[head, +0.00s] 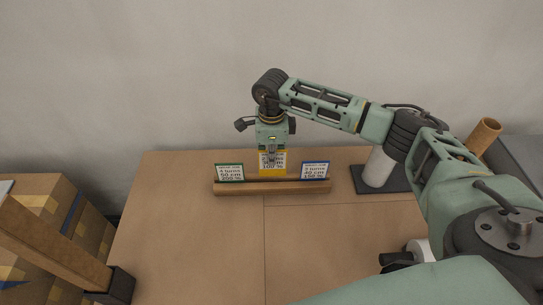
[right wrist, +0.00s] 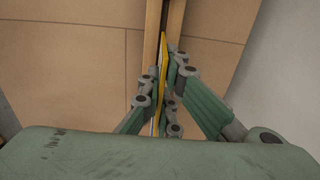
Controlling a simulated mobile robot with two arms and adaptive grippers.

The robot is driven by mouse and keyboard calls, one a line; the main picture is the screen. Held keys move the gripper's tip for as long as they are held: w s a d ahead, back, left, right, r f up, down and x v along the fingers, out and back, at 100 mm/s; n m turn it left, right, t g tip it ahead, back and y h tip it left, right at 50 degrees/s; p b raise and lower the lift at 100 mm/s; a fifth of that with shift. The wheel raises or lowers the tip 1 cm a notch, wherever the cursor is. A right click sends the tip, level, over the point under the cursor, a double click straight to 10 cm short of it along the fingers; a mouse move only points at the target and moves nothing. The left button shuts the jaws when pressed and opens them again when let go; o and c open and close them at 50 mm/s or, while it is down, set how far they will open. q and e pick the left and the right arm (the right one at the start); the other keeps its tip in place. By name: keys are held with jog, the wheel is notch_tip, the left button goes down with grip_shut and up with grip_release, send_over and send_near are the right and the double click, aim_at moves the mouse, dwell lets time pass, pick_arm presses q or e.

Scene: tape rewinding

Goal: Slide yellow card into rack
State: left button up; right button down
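The yellow card (head: 267,170) stands upright over the middle of the wooden rack (head: 240,188) in the head view, between a green card (head: 229,172) and a blue card (head: 315,171) that stand in the rack. My right gripper (head: 271,156) comes down from above and is shut on the yellow card. In the right wrist view the yellow card (right wrist: 164,65) shows edge-on between the fingers (right wrist: 160,95), in line with the slot of the rack (right wrist: 152,30). I cannot tell how deep its lower edge sits in the slot. My left gripper is not in view.
The brown table (head: 200,245) is clear in front of the rack. A white roll (head: 378,168) stands on a dark base to the right, with a cardboard tube (head: 484,134) beyond it. Boxes (head: 55,215) stand at the left, and a wall is behind.

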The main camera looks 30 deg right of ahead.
aim_at(272, 176)
jog(key=shift+f+b, duration=1.55)
jog(key=shift+f, duration=0.45)
jog(key=shift+f+b, duration=0.65)
jog(key=shift+b, duration=0.1)
jog(key=c, duration=1.9)
grip_release()
jog(key=shift+o, duration=0.2)
jog(key=o, duration=0.4)
